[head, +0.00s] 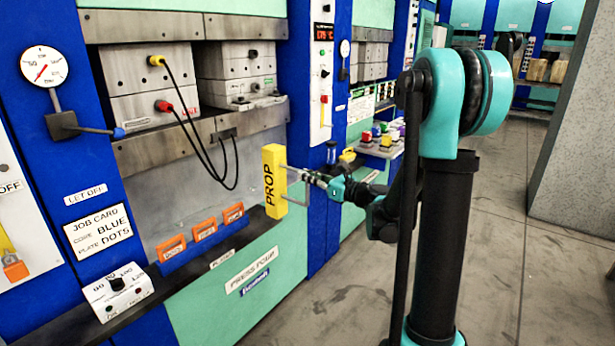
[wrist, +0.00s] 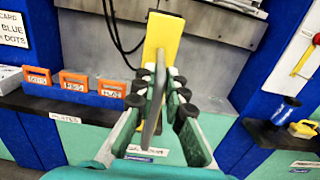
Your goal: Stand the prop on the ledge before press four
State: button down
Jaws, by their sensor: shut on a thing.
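The prop (head: 272,181) is an upright yellow block with a black PROP label and a grey handle. My gripper (head: 303,177) is shut on its handle at the right side. In the wrist view the prop (wrist: 162,36) stands beyond my gripper (wrist: 158,88), whose fingers hide its lower part. Press four (head: 235,275) carries its name on the pale green front panel. Its dark ledge (head: 140,304) runs along the front, below the press opening. The prop's foot shows close to the ledge's right end; I cannot tell whether it touches.
Three orange-labelled plates (head: 204,229) stand in a blue rack on the ledge, left of the prop. A white control box (head: 118,291) sits farther left. Black cables (head: 208,150) hang behind. A blue post (head: 312,220) bounds the press at right.

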aim_at(281, 172)
jog(key=shift+f+x, duration=0.4)
jog(key=shift+x, duration=1.5)
jog(key=shift+f+x, duration=0.4)
jog(key=shift+x, duration=1.5)
jog(key=shift+f+x, duration=0.45)
jog(key=shift+x, duration=1.4)
jog(key=shift+w+a+f, duration=0.85)
jog(key=shift+a+f, duration=0.05)
jog(key=shift+a, duration=0.2)
jog(key=shift+f, duration=0.45)
jog(key=c, duration=1.5)
grip_release()
jog(key=shift+f, duration=0.1)
